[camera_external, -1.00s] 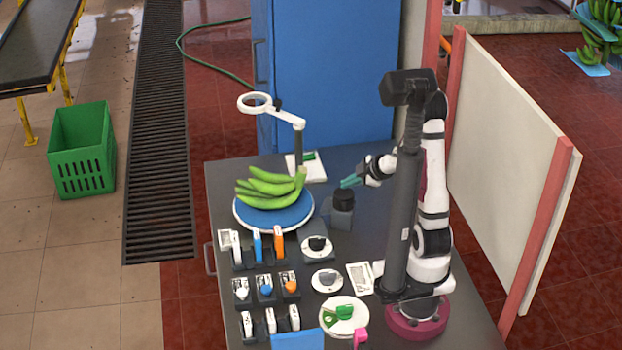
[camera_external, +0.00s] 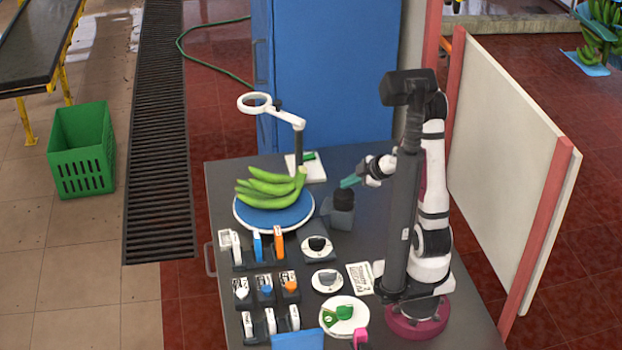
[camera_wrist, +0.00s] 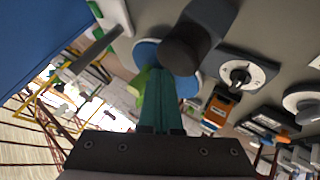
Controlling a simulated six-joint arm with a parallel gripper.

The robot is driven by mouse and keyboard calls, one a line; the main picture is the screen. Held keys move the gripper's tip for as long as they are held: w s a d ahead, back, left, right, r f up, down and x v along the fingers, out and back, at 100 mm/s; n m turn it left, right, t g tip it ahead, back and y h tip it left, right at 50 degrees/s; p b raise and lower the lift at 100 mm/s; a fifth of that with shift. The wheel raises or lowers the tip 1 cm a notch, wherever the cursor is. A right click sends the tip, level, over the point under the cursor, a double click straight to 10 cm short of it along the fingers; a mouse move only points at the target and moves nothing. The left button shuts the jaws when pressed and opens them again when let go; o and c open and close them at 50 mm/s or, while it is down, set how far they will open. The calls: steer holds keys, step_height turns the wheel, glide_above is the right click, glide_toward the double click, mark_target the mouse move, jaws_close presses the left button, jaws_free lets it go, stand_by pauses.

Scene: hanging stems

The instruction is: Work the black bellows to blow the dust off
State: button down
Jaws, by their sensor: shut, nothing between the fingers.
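The black bellows (camera_external: 343,198) stands on a grey block (camera_external: 341,217) on the table, right of the blue round plate (camera_external: 245,222). Green bananas (camera_external: 268,187) lie on that plate. In the wrist view the bellows (camera_wrist: 184,52) is a dark cylinder just beyond my fingertips, partly covering the plate. My gripper (camera_external: 350,181) has teal fingers that are shut and empty, above and close to the bellows. In the wrist view the shut fingers (camera_wrist: 160,100) point toward the plate and bellows. I cannot tell whether they touch the bellows. No dust can be made out.
A ring lamp (camera_external: 255,103) on a stand (camera_external: 298,150) rises behind the bananas. Several small tools in holders (camera_external: 265,289) fill the front left. A round dial (camera_external: 317,246) sits in front of the bellows. A white panel (camera_external: 505,150) stands right of my arm.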

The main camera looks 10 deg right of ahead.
mark_target(348, 194)
steer(key=shift+f, duration=0.4)
steer(key=shift+f, duration=1)
stand_by(0.8)
steer(key=shift+r, duration=1.4)
steer(key=shift+r, duration=2.55)
